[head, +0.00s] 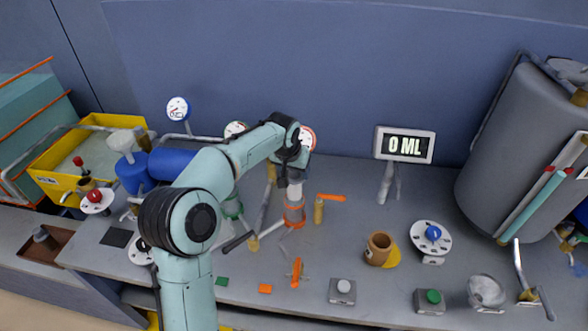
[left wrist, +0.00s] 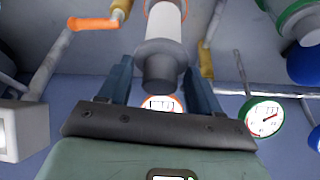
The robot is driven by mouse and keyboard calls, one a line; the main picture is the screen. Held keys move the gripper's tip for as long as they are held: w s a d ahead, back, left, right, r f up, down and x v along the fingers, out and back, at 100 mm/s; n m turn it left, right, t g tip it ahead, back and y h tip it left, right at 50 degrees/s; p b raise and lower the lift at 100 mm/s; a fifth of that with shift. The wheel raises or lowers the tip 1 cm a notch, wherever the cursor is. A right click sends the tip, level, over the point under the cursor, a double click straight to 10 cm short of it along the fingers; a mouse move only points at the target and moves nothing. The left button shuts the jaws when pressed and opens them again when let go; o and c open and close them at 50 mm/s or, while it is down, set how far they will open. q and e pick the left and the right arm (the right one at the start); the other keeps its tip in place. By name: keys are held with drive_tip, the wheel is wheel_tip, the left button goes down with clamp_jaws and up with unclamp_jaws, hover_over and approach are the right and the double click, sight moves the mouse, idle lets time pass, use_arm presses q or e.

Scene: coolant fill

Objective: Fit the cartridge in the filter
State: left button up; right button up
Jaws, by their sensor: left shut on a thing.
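My left gripper (head: 291,172) points down over the filter (head: 294,212), a clear upright housing with orange rings on the bench. It is shut on the cartridge, a pale cylinder with a dark grey end (left wrist: 160,62), which also shows just below the fingers in the head view (head: 294,190). In the left wrist view the grey end lies between the two fingers, and the pale body runs away to an orange ring at the top edge. The cartridge is in line with the filter; how deep it sits inside I cannot tell. My right gripper is not in view.
An orange-handled valve (head: 331,197) stands close right of the filter. A display reading 0 ML (head: 404,145) stands behind. An orange wing-shaped part (head: 296,273), a brown cup (head: 379,250) and buttons lie in front. A large grey tank (head: 515,150) is at right.

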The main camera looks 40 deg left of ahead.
sight(294, 192)
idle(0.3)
use_arm(q)
drive_tip(key=shift+f+b, duration=1)
drive_tip(key=shift+f, duration=1.35)
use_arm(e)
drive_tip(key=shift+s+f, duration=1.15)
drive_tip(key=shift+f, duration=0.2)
use_arm(q)
drive_tip(key=shift+f+b, duration=1.15)
drive_tip(key=shift+f, duration=1.25)
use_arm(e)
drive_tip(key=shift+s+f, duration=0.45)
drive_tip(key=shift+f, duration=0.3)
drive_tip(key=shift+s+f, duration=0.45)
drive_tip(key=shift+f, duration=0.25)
use_arm(q)
drive_tip(key=o, duration=1.5)
drive_tip(key=shift+o, duration=0.2)
drive_tip(key=v, duration=1.3)
drive_tip(key=shift+r, duration=0.15)
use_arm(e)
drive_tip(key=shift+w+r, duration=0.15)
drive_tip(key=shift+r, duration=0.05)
use_arm(q)
drive_tip(key=shift+d, duration=0.1)
